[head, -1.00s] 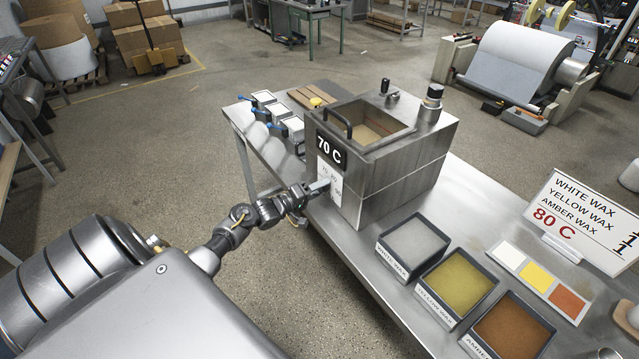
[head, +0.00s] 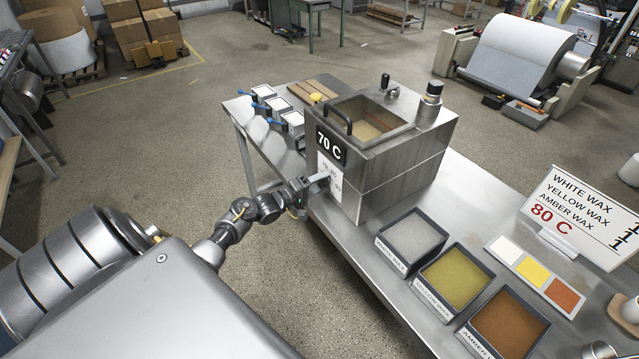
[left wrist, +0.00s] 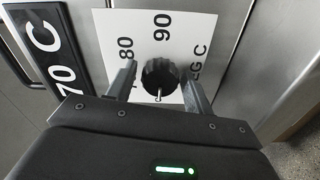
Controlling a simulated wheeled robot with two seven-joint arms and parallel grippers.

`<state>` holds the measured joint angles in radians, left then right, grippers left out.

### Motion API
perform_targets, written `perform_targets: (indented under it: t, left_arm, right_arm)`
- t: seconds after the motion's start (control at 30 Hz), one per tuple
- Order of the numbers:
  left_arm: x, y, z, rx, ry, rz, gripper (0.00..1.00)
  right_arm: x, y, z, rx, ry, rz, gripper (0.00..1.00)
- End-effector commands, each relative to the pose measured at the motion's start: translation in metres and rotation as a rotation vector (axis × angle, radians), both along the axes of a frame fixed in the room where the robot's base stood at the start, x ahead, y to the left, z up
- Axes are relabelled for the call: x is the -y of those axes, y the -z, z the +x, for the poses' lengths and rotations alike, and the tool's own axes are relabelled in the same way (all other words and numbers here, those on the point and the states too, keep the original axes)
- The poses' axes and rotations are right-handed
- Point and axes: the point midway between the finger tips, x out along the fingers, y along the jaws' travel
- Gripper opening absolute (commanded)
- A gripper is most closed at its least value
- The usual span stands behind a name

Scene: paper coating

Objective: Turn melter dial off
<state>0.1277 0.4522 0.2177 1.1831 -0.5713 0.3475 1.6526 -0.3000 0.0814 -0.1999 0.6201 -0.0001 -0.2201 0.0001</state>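The melter (head: 385,165) is a grey metal box on the steel table, with a "70 C" sign (head: 331,147) on its front. Its black dial (left wrist: 160,76) sits on a white scale plate (left wrist: 185,28) marked 80 and 90 in the left wrist view; the other markings are partly hidden. My left gripper (head: 322,181) is at the melter's front. In the left wrist view my left gripper (left wrist: 160,88) is open, with one finger on each side of the dial and a gap visible on both sides. My right gripper is not in view.
Trays of white wax (head: 381,251), yellow wax (head: 424,293) and amber wax (head: 468,332) stand to the right of the melter. A sign (head: 583,212) reads 80 C. Several small white-topped blocks (head: 278,103) with blue parts sit at the table's left end.

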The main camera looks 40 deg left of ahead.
Motion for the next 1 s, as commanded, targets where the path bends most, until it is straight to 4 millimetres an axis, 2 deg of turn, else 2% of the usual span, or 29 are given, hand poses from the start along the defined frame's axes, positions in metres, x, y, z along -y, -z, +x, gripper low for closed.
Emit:
perform_targets:
  t: [0.3, 0.43, 0.8, 1.0]
  left_arm:
    - [0.001, 0.0, 0.0, 0.0, 0.002, 0.0, 0.59]
    - [-0.002, 0.003, -0.009, -0.002, 0.002, 0.001, 0.59]
    - [-0.022, 0.004, -0.075, -0.003, 0.001, 0.003, 0.59]
    - [-0.029, 0.002, -0.098, -0.001, 0.002, 0.001, 0.59]
  right_arm:
    - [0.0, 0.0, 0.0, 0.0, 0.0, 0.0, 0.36]
    - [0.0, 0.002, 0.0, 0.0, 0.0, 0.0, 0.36]
    - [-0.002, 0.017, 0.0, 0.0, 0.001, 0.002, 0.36]
    - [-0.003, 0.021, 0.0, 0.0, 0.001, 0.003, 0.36]
